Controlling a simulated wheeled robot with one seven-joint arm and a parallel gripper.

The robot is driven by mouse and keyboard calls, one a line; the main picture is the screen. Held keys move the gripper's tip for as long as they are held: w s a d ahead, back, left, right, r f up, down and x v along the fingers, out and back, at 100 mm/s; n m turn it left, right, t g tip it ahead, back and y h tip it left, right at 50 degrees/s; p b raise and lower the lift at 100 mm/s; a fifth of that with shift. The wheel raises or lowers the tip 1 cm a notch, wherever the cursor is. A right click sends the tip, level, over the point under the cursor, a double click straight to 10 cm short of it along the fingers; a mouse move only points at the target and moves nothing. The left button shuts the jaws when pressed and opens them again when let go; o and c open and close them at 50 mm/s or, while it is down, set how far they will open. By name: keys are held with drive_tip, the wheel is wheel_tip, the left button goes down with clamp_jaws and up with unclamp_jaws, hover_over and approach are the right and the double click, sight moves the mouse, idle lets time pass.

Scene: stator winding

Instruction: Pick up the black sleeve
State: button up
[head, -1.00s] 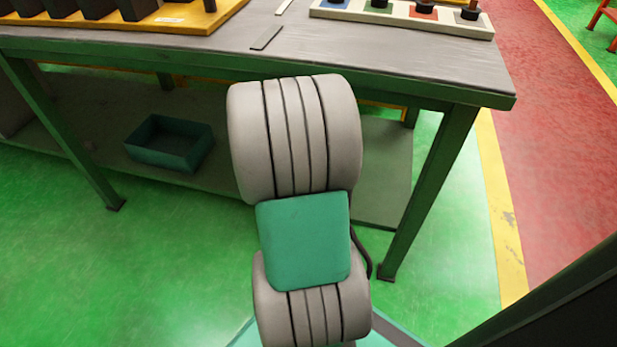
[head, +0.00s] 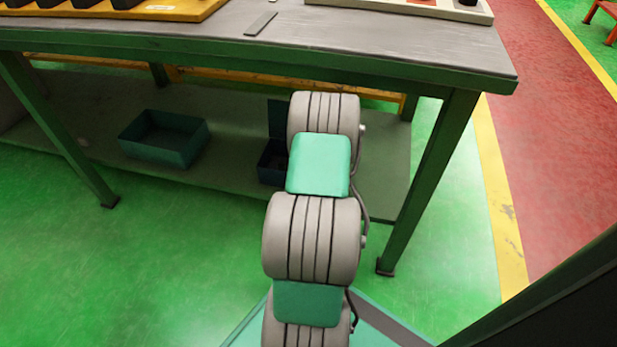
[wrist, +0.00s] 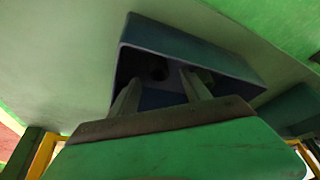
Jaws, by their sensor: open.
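A dark round thing, likely the black sleeve (wrist: 157,69), shows dimly inside a dark blue bin (wrist: 200,52) in the wrist view. Shadow hides its exact shape. My gripper (wrist: 160,82) is open, its two fingers at the bin's opening, one on each side of the dark thing and apart from it as far as I can tell. In the head view the bin (head: 270,172) is on the lower shelf, partly hidden behind my arm. My gripper is hidden there too.
Another blue bin (head: 165,140) stands on the lower shelf (head: 232,178) to the left. The tabletop (head: 340,35) is above, with a yellow tray (head: 190,13) and a white tray (head: 440,8). A green table leg (head: 430,180) stands right of my arm.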

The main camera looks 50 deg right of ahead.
drive_tip(key=b+x, duration=0.2)
drive_tip(key=x, duration=0.2)
drive_tip(key=shift+d+f+b, duration=0.1)
drive_tip(key=shift+f+b, duration=0.25)
drive_tip(key=shift+r, duration=0.2)
drive_tip(key=shift+c, duration=0.5)
clamp_jaws()
